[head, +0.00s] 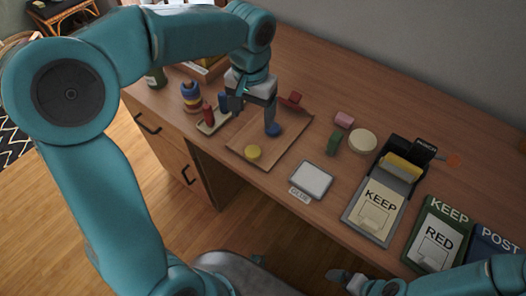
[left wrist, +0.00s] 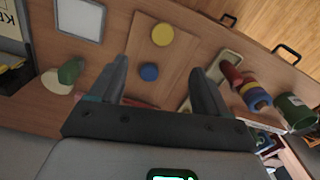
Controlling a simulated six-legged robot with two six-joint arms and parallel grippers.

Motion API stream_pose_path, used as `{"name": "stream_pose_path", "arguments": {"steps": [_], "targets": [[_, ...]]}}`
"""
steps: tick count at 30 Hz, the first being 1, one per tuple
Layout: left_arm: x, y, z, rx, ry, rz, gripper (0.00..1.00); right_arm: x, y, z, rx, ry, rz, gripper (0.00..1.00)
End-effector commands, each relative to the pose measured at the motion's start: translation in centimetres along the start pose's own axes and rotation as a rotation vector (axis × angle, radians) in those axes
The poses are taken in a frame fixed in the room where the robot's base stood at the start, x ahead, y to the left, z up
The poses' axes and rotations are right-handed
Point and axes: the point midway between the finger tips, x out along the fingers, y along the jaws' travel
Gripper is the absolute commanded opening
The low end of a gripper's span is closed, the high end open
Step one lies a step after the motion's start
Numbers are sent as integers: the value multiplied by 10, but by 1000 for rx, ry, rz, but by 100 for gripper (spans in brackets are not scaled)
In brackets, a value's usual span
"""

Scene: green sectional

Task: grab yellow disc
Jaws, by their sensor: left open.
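The yellow disc (head: 252,152) lies near the front of a square wooden board (head: 285,152) on the desk. It also shows in the left wrist view (left wrist: 163,35), beyond the fingertips. A blue disc (head: 274,131) lies on the same board, and in the left wrist view (left wrist: 149,71) it appears between the fingers. My left gripper (head: 253,110) is open and empty above the board, behind the yellow disc and apart from it. My right gripper (head: 347,278) is partly visible at the bottom edge; its jaw state is unclear.
A narrow tray (head: 214,122) with red and blue pieces stands left of the board, beside a stack of coloured rings (head: 190,98). Right of it are a green block (head: 334,143), a cream disc (head: 363,141), a white pad (head: 311,179) and a KEEP tray (head: 365,225).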

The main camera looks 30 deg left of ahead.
Motion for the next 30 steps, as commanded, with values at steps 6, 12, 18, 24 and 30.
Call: {"name": "stream_pose_path", "arguments": {"steps": [6,12,18,24,30], "targets": [[56,-4,6,-6,-7,0,77,10,4,0,0,0,0,100],[90,-3,6,-5,-3,1,77,14,5,0,0,0,0,100],[105,-2,4,-3,-4,1,77,15,5,0,0,0,0,100],[138,-2,3,-1,-5,1,77,18,7,0,0,0,0,100],[150,-2,2,-1,-2,2,77,19,7,0,0,0,0,100]]}}
